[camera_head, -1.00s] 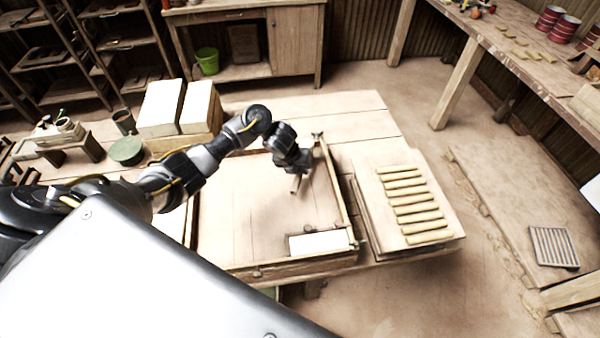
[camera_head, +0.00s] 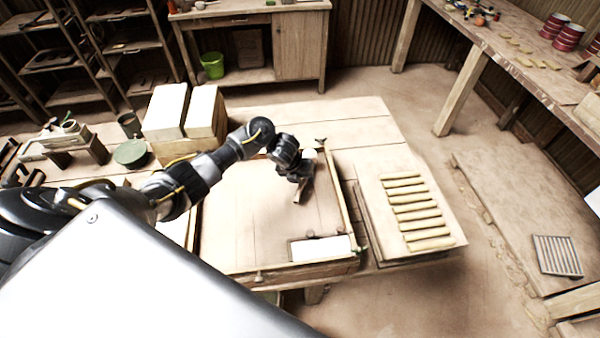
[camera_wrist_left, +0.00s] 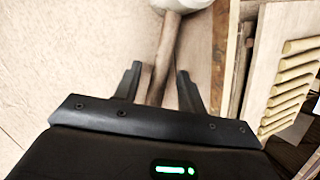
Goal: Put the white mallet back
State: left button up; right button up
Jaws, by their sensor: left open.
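The white mallet lies in the shallow wooden tray (camera_head: 240,215) on the table. Its white head (camera_wrist_left: 182,4) is at the top edge of the left wrist view, and its brown handle (camera_wrist_left: 163,55) runs down between my fingers. In the head view the head (camera_head: 310,155) shows just behind my left wrist, and the handle is mostly hidden. My left gripper (camera_head: 302,193) is open over the tray's right part. In the left wrist view its fingers (camera_wrist_left: 159,72) stand on both sides of the handle, apart from it. My right gripper is not in view.
A white block (camera_head: 320,247) sits in the tray's front right corner. A board (camera_head: 375,185) with several clay strips lies right of the tray. Two pale blocks (camera_head: 165,110) and a green round pot (camera_head: 131,153) stand at the back left. The tray's middle is clear.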

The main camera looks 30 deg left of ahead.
pick_arm(q)
jog(key=p+v, duration=0.2)
jog(key=v, duration=0.9)
jog(key=shift+r+p, duration=0.3)
jog(key=shift+p, duration=0.05)
jog(key=shift+s+a, duration=0.1)
jog(key=shift+a, duration=0.05)
